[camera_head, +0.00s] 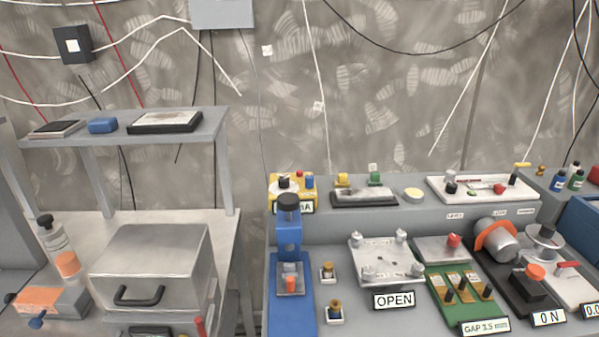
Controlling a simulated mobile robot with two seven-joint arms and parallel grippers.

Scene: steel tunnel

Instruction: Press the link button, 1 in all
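No control in the head view carries a label that I can read as "link", so I cannot tell which one is the link button. A round pale yellow button (413,195) sits on the grey console's upper step. A red knob (453,240) stands on a small metal plate, and an orange-red cap (535,271) tops a black block on the right. A yellow box (291,188) with small coloured knobs is at the console's back left; its label is only partly readable. Neither of my grippers is in view.
The grey console (330,228) carries a blue press-like device (288,235), a metal plate with posts (385,258) above an "OPEN" sign (393,300), and a green board (460,298). A metal box (155,265) and shelf (130,127) stand left. Cables hang along the wall.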

